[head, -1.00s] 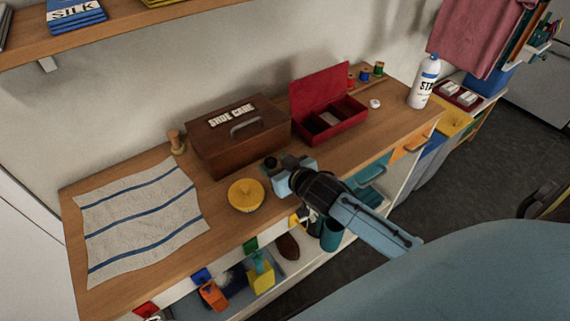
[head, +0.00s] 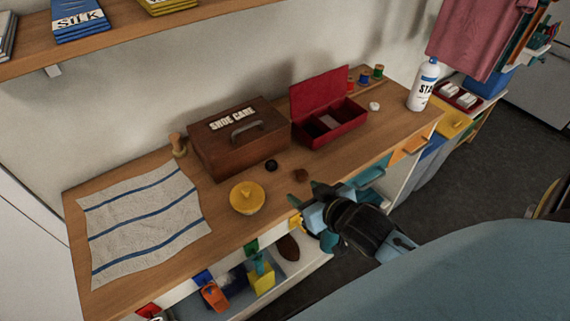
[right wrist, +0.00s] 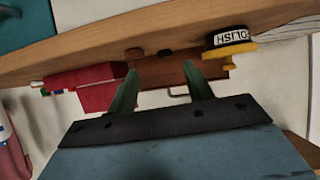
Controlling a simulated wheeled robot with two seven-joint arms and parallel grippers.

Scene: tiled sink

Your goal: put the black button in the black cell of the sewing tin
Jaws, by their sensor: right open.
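The black button (head: 271,165) lies on the wooden counter in front of the shoe care box; it also shows in the right wrist view (right wrist: 166,52). The red sewing tin (head: 345,133) stands open at the back, lid raised. My right gripper (head: 308,200) is open and empty at the counter's front edge, to the right of and nearer than the black button. In the right wrist view its fingers (right wrist: 162,78) are spread apart, with the buttons beyond them. My left gripper is not in view.
A brown button (head: 301,175) lies between the black one and my right gripper. A white button (head: 375,106) and a bottle (head: 423,87) are at right.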

